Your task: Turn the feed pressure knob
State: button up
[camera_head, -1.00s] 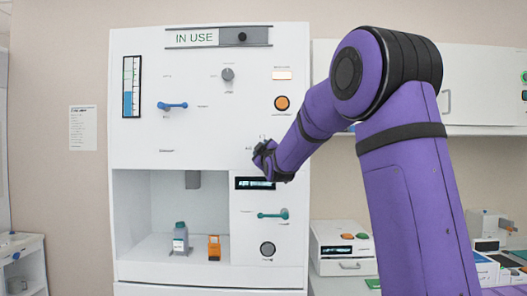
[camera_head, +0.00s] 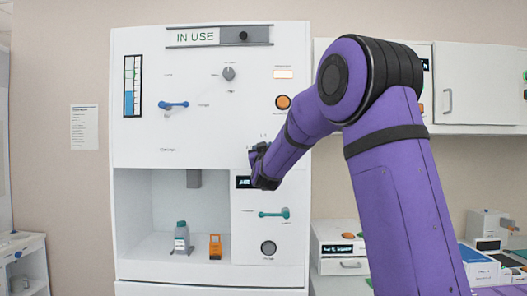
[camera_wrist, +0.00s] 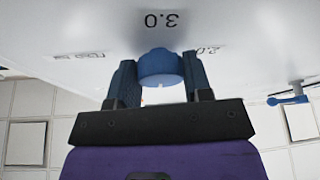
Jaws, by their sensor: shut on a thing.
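A blue round knob (camera_wrist: 160,68) sits on the white panel in the wrist view, between my two fingers. My gripper (camera_wrist: 160,82) is shut on it, one finger on each side. Upside-down marks "3.0" and "2.0" are printed on the panel around the knob. In the head view my gripper (camera_head: 256,154) is against the right part of the white machine front (camera_head: 220,135), and the knob is hidden behind it. I cannot read the knob's pointer setting.
A dark display (camera_head: 243,182) is partly covered by my arm. A teal lever (camera_head: 274,213) and a dark round knob (camera_head: 268,248) are below. A blue lever (camera_head: 173,105) and an orange button (camera_head: 283,102) are above. A bottle (camera_head: 181,237) and an orange item (camera_head: 215,246) stand in the recess.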

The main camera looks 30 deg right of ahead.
dwell(0.4)
jog(key=o, duration=0.9)
jog(key=v, duration=1)
jog(key=shift+s+a+f, duration=0.2)
jog(key=shift+s, duration=0.1)
